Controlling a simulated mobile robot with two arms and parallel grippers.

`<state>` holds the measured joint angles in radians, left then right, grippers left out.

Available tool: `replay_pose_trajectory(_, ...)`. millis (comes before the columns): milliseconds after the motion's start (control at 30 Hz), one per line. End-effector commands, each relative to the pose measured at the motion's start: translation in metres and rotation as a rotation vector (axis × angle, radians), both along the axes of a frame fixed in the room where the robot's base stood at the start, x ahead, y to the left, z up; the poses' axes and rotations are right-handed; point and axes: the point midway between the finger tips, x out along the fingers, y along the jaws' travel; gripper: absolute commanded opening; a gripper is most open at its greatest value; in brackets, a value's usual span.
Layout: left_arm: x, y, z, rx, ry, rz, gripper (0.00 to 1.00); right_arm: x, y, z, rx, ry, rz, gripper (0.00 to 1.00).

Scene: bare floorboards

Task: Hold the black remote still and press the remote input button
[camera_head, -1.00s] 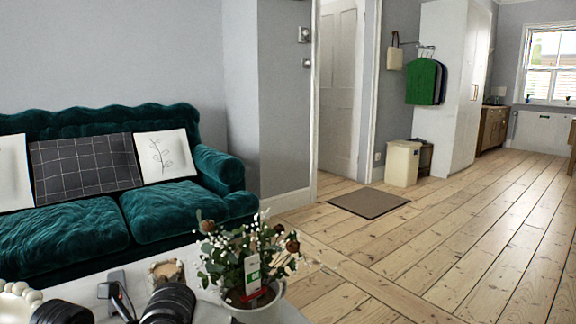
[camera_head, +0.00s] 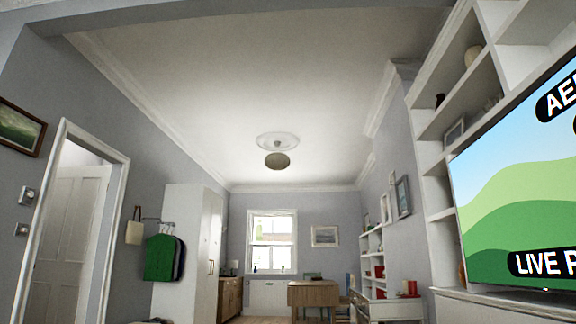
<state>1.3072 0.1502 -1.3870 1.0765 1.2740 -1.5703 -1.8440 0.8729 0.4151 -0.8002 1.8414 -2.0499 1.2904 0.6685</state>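The black remote is not in view, and neither is its input button. Neither of my grippers can be made out. A sliver of something dark shows at the bottom edge on the left, too little to tell what it is. A large television (camera_head: 520,215) on the right shows a green hill picture with partly cut-off lettering, including "LIVE".
White shelves (camera_head: 455,100) stand around the television. A doorway with a white door (camera_head: 72,240) is on the left. Green clothing (camera_head: 160,258) hangs past it. A wooden table (camera_head: 312,294) stands far back near the window (camera_head: 272,240).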

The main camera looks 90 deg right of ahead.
Motion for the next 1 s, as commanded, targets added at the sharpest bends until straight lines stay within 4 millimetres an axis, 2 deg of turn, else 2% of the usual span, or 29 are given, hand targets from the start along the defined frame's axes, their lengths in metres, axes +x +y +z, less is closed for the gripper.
replay_pose_trajectory(367,0.000,0.000,0.000,0.000,0.000,0.000,0.26,0.000,0.000,0.000,0.000,0.000,0.000,0.00)
replay_pose_trajectory(400,0.000,0.000,0.000,0.000,0.000,0.000,0.56,0.000,0.000,0.000,0.000,0.000,0.000,0.00)
replay_pose_trajectory(567,0.000,0.000,0.000,0.000,0.000,0.000,0.80,0.000,0.000,0.000,0.000,0.000,0.000,0.00)
replay_pose_trajectory(600,0.000,0.000,0.000,0.000,0.000,0.000,0.83,0.000,0.000,0.000,0.000,0.000,0.000,0.00)
replay_pose_trajectory(867,0.000,0.000,0.001,0.000,0.000,0.000,0.83,0.000,0.000,0.000,0.000,0.000,0.000,0.00)
replay_pose_trajectory(1000,0.001,0.000,0.014,-0.001,-0.003,-0.001,0.83,0.000,0.000,0.000,0.000,0.000,0.000,0.00)
